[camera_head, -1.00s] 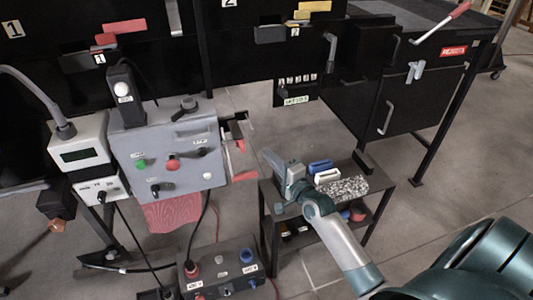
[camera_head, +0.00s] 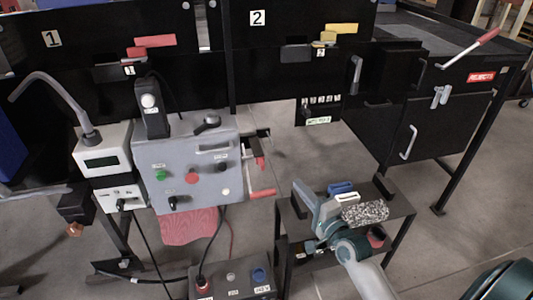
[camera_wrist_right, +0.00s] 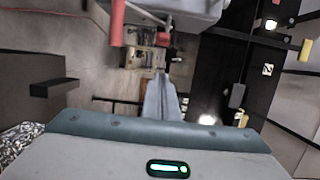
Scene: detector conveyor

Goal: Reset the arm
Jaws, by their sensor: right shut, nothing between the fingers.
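My right arm comes in from the lower right in the head view. Its gripper (camera_head: 299,187) hangs above the left side of a small black side table, with its fingers together and nothing between them. In the right wrist view the closed grey fingers (camera_wrist_right: 161,92) point away from the camera, below the grey control box (camera_wrist_right: 190,12). That box (camera_head: 205,160) stands to the left of the gripper in the head view, with green and red buttons and a red-handled lever (camera_head: 262,193) on its right side. My left gripper is not in view.
The small black table (camera_head: 400,207) bears a blue item (camera_head: 341,187), a white item (camera_head: 347,197) and a speckled block (camera_head: 365,212), close to my right wrist. A black cabinet with a red label (camera_head: 481,77) stands behind. A grey socket box (camera_head: 232,278) is on the floor.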

